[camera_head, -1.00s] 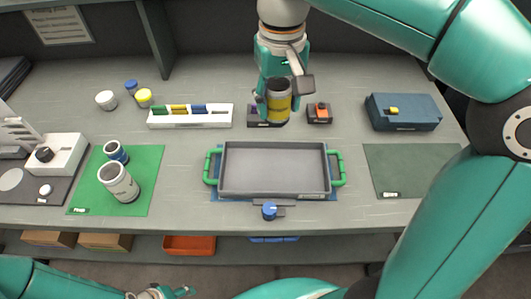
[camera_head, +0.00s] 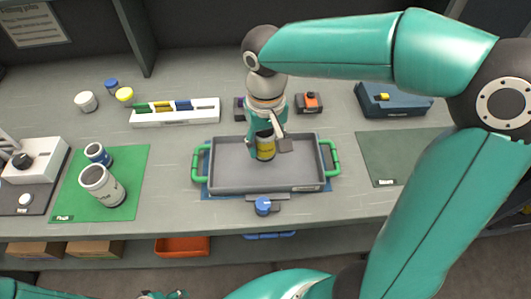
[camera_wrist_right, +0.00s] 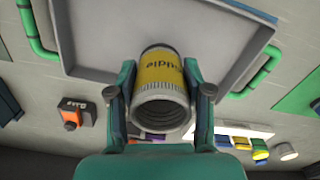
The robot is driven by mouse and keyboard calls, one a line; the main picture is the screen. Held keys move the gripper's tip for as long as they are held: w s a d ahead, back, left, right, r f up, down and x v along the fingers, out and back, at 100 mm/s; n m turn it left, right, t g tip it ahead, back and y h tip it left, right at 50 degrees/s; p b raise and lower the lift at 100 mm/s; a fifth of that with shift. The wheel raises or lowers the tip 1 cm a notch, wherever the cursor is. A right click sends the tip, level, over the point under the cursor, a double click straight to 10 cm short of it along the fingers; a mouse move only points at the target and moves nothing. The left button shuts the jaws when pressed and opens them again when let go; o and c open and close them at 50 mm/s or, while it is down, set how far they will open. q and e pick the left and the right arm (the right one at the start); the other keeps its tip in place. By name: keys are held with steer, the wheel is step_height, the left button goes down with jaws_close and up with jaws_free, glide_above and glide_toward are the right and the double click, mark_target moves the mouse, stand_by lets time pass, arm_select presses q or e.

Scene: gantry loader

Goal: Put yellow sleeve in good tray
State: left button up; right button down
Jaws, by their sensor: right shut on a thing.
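The yellow sleeve (camera_head: 265,147) is a short hollow cylinder with a yellow band and grey ends. My right gripper (camera_head: 262,137) is shut on it, over the grey tray (camera_head: 225,180) with green handles. In the right wrist view the sleeve (camera_wrist_right: 163,90) sits between the two fingers of the gripper (camera_wrist_right: 162,95), with its open ribbed end towards the camera. I cannot tell whether its far end touches the tray floor. The tray is otherwise empty. At the bottom left a part of my left arm shows, with its gripper (camera_head: 165,295) cut off by the edge.
A green mat (camera_head: 125,165) at left holds a white cup-like part (camera_head: 103,185) and a blue-banded one (camera_head: 97,154). A white rack (camera_head: 175,117), an orange-topped block (camera_head: 309,102) and a blue box (camera_head: 390,104) stand behind. A blue knob (camera_head: 263,206) is in front of the tray.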

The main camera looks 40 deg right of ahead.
steer(key=shift+f, duration=2.05)
steer(key=shift+f, duration=0.1)
steer(key=shift+c, duration=2.4)
jaws_free()
steer(key=shift+r, duration=0.2)
step_height(320, 180, up, 12)
steer(key=p, duration=0.1)
steer(key=shift+s+f, duration=0.1)
